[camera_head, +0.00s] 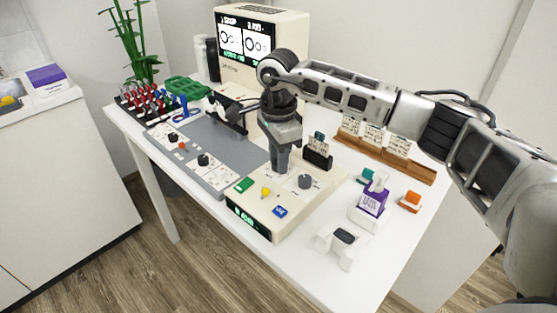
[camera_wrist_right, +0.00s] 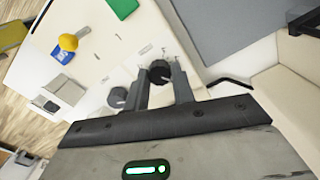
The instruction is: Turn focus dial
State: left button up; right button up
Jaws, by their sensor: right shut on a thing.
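A beige control console (camera_head: 252,217) stands on the white table, with a lit green display on its front. My right gripper (camera_head: 280,165) points down at its back part and is shut on a dark round dial. In the wrist view, the dial (camera_wrist_right: 160,72) sits between the two fingertips of the gripper (camera_wrist_right: 162,80). The head view hides this dial behind the fingers. A second dark dial (camera_head: 305,181) stands free to the right, and it also shows in the wrist view (camera_wrist_right: 117,97). Labels are too small to read. My left gripper is out of view.
The console also bears a green button (camera_head: 245,185), a yellow knob (camera_head: 265,192) and a blue button (camera_head: 280,211). A grey panel (camera_head: 210,140) lies left, a screen unit (camera_head: 262,45) behind. A purple box (camera_head: 373,203) and white stand (camera_head: 341,243) are at right.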

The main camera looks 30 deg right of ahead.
jog(key=shift+n, duration=0.7)
jog(key=shift+r+n, duration=0.1)
jog(key=shift+n, duration=0.2)
jog(key=o, duration=1)
notch_tip(320, 180, up, 16)
